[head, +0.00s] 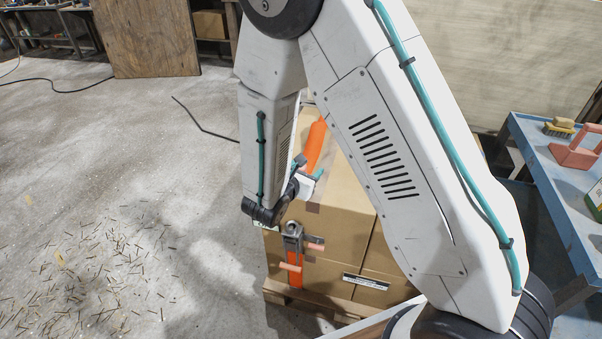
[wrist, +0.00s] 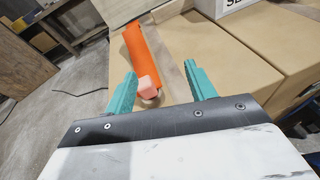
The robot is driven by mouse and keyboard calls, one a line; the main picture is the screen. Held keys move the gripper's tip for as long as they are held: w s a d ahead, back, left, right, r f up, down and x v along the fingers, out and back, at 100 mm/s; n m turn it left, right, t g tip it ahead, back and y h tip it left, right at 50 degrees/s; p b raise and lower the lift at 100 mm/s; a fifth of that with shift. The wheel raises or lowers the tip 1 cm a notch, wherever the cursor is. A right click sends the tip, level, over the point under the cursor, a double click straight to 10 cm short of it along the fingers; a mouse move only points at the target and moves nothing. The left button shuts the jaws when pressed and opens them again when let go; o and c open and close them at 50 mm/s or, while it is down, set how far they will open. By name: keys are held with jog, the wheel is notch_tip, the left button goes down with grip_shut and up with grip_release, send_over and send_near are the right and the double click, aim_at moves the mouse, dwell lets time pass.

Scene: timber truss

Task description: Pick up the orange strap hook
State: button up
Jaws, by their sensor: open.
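The orange strap hook (wrist: 138,50) shows in the wrist view as a long orange piece on a cardboard box, with a salmon-pink end nearest me. It also shows in the head view (head: 316,146) on the box top, its near end hidden by my gripper (head: 309,168). A curved hook shape cannot be made out. My gripper (wrist: 160,70) is open, with its teal fingers apart. In the wrist view the pink end shows between the fingers, the orange part beyond them. I see no clear contact.
Cardboard boxes (head: 345,192) stand on a wooden pallet (head: 290,297). A metal buckle (head: 292,236) with pink grips and an orange strap (head: 295,277) hangs on the front face. A blue table (head: 552,178) with a brush (head: 560,127) stands right. Open floor lies left.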

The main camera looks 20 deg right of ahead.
jog(key=a+f+n+t+y, duration=0.2)
jog(key=a+f+n, duration=0.1)
jog(key=a+f, duration=0.15)
jog(key=x, duration=0.6)
jog(key=f+x, duration=0.1)
jog(key=x, duration=0.2)
jog(key=shift+s, duration=0.15)
jog(key=c, duration=1.1)
